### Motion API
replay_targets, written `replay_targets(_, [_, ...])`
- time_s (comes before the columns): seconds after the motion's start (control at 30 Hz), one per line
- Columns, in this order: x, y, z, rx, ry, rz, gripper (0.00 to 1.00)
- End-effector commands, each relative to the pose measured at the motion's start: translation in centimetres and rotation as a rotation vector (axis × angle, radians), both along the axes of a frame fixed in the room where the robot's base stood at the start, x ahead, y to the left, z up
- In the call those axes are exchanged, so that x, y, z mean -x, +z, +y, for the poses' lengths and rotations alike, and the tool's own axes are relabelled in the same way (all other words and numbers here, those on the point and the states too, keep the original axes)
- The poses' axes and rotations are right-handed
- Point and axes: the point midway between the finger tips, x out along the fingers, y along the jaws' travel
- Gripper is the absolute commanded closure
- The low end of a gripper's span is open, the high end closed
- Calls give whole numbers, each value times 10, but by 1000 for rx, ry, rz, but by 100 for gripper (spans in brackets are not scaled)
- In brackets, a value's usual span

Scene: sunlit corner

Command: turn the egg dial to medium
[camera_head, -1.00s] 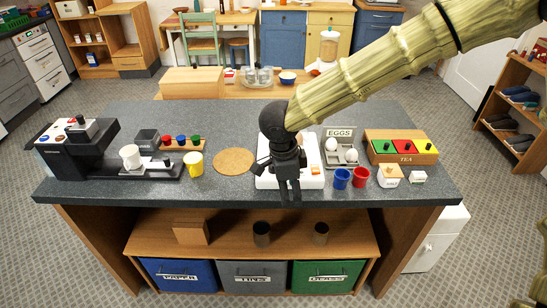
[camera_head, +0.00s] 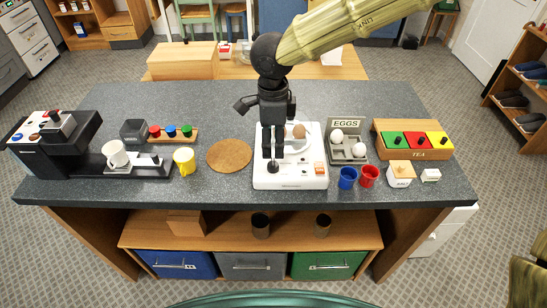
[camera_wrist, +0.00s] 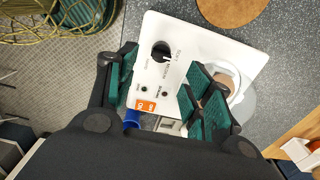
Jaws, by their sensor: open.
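The egg cooker (camera_head: 290,184) is a white appliance on the grey counter, with a brown egg (camera_head: 299,131) in its round top. The wrist view shows its white panel (camera_wrist: 190,35) with a black round dial (camera_wrist: 160,50) bearing a pale pointer mark. Small printed labels surround the dial; I cannot read its setting surely. An orange switch (camera_wrist: 145,105) sits on the same panel. My gripper (camera_head: 271,155) points down over the cooker, its fingers apart. In the wrist view the dial lies between the spread green-padded fingers (camera_wrist: 162,66); I cannot tell the remaining height.
To the right stand an egg tray (camera_head: 347,157), blue cup (camera_head: 347,178), red cup (camera_head: 369,176), and tea box (camera_head: 408,154). Counter behind the cooker is clear.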

Motion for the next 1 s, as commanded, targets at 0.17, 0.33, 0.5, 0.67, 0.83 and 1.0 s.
replay_targets(0.17, [1,-30,-1,3,1,3,49])
replay_targets(0.33, [1,-55,-1,2,0,2,49])
replay_targets(0.5, [0,-73,-1,2,0,2,49])
replay_targets(0.67, [0,-80,-1,0,-1,1,49])
replay_targets(0.83, [0,-81,-1,0,-1,0,49])
replay_targets(1.0, [0,-81,-1,0,-1,0,60])
